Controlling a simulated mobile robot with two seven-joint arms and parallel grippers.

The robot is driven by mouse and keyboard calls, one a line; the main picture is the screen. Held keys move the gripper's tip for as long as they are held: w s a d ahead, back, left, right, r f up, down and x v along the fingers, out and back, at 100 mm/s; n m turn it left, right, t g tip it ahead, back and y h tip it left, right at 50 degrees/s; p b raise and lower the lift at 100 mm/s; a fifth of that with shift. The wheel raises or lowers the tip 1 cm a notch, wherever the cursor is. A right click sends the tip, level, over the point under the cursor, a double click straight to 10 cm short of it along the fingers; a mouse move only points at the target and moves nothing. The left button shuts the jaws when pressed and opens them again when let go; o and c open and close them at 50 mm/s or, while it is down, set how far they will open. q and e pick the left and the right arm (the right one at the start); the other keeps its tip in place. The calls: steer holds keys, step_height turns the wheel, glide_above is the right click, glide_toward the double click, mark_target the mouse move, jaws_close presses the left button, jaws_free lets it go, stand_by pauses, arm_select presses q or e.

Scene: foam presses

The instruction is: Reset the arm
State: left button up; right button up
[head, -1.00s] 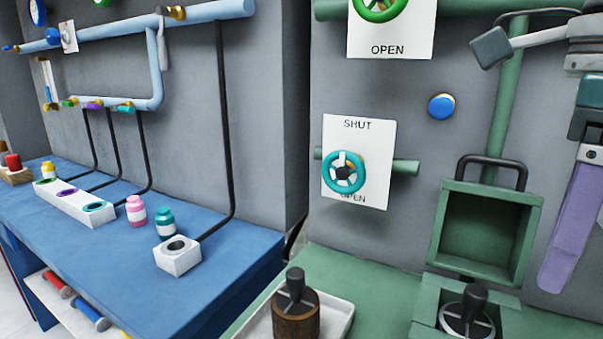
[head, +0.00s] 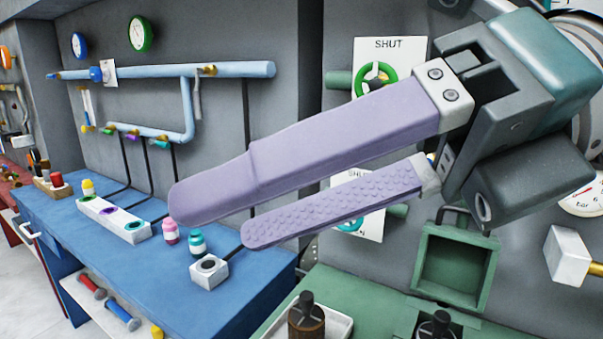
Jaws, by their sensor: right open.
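My right gripper (head: 212,222) is large in the head view, with two long purple fingers reaching in from the right toward the left. The fingers are apart with nothing between them. The lower finger has a studded inner face. The gripper hangs in front of the grey wall, and its fingers hide part of the blue bench and part of the teal valve wheel (head: 350,222). My left gripper does not show.
A green bench (head: 375,312) below holds a white tray with a brown pot (head: 306,320). An open green box (head: 452,266) stands behind. The blue bench (head: 190,310) at left carries pink (head: 170,231) and teal (head: 197,243) jars. A green valve wheel (head: 388,77) is behind my gripper.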

step_height(320, 180, up, 17)
steer(key=a+m+t+y+p, duration=0.2)
steer(key=m+t+y+p, duration=0.1)
steer(key=m+y+p, duration=0.25)
steer(key=w+d+r+m+t+h+p, duration=0.4)
steer(key=d+r+m+t+p, duration=0.15)
steer(key=m+t, duration=0.4)
steer(key=w+d+r+m+t+h+p, duration=0.3)
steer(key=w+d+r+m+t+p, duration=0.2)
steer(key=r+m+t, duration=0.45)
steer(key=s+d+f+m+g+h+p, duration=0.2)
steer(key=d+f+m+g+h+p, duration=0.5)
steer(key=d+f+m+h+p, duration=0.55)
arm_select(q)
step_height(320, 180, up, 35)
steer(key=p, duration=0.4)
arm_select(e)
steer(key=s+f+m+g, duration=0.3)
steer(key=s+g, duration=0.2)
steer(key=s, duration=0.4)
steer(key=s+a+f+m+g, duration=0.1)
steer(key=s+f+m+g, duration=0.1)
steer(key=s+g, duration=0.4)
steer(key=s+f, duration=0.1)
steer(key=s, duration=0.3)
steer(key=shift+a+m+y, duration=0.25)
steer(key=shift+m+y, duration=0.15)
